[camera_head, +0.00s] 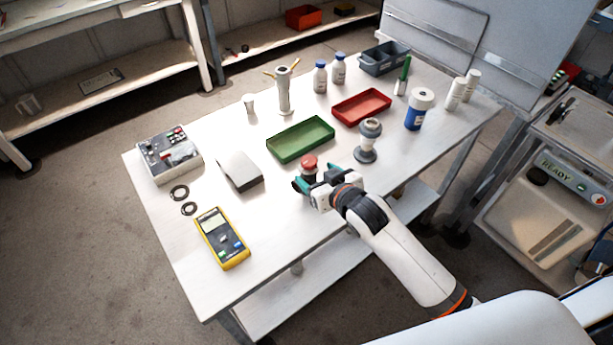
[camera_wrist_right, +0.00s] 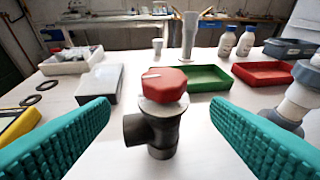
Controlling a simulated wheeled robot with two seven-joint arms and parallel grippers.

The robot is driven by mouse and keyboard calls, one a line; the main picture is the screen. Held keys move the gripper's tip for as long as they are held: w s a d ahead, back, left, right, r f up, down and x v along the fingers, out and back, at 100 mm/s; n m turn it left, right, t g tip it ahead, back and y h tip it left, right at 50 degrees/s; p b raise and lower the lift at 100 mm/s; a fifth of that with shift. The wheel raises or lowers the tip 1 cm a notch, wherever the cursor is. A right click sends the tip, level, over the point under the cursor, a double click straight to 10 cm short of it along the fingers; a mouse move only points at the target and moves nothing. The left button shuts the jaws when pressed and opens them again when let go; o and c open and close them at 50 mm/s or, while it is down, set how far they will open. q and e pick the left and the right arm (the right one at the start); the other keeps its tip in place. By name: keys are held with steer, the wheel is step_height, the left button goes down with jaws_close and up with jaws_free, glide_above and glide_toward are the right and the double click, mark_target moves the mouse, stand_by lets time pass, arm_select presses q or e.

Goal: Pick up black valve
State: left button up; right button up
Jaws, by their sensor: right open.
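The black valve (camera_wrist_right: 160,135) stands upright on the white table in the right wrist view, with a red octagonal knob (camera_wrist_right: 163,86) on a pale collar and a side port pointing left. In the head view its red knob (camera_head: 309,162) shows, and my gripper hides part of its body. My right gripper (camera_wrist_right: 160,142) is open, with one teal finger on each side of the valve. A gap shows between the valve and each finger. In the head view the right gripper (camera_head: 317,184) is at the valve, low over the table. My left gripper is not in view.
A green tray (camera_head: 300,139) lies just behind the valve, and a red tray (camera_head: 361,106) beyond it. A grey and white fitting (camera_head: 368,140) stands close on the right. A white-grey box (camera_head: 239,171) lies to the left. A yellow meter (camera_head: 222,238) lies front left.

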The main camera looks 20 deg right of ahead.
mark_target(313, 170)
steer(key=shift+x, duration=0.9)
steer(key=p+x, duration=0.1)
steer(key=x, duration=0.3)
steer(key=shift+w+d, duration=0.1)
steer(key=shift+w, duration=0.05)
steer(key=shift+w+f, duration=0.35)
steer(key=shift+w, duration=0.15)
steer(key=shift+c, duration=0.4)
steer(key=c, duration=1.2)
